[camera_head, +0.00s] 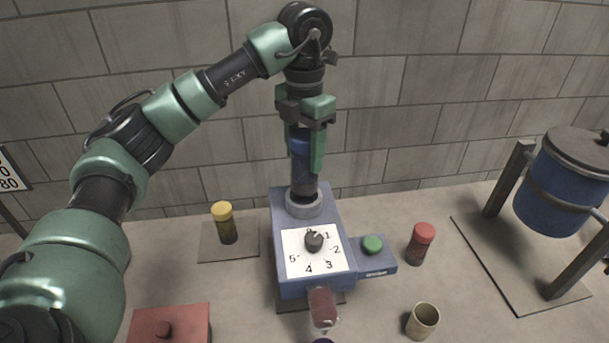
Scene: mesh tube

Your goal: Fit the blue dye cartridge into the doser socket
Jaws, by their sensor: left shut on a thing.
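The blue dye cartridge (301,172) stands upright in the camera_head view, dark in its lower part and blue near the top. My left gripper (304,147) points down and is shut on its upper part. The cartridge's lower end is at the grey ring of the doser socket (303,205), on the back of the blue-grey doser (283,283). The ring hides the lower end, so I cannot tell how deep it sits. My right gripper does not show.
A yellow-capped cartridge (226,226) stands left on a mat, a red-capped one (420,246) right. A green button (372,244), a beige cup (422,320), a red box (158,326) and a blue drum (556,192) on a stand are also in view. A block wall is behind.

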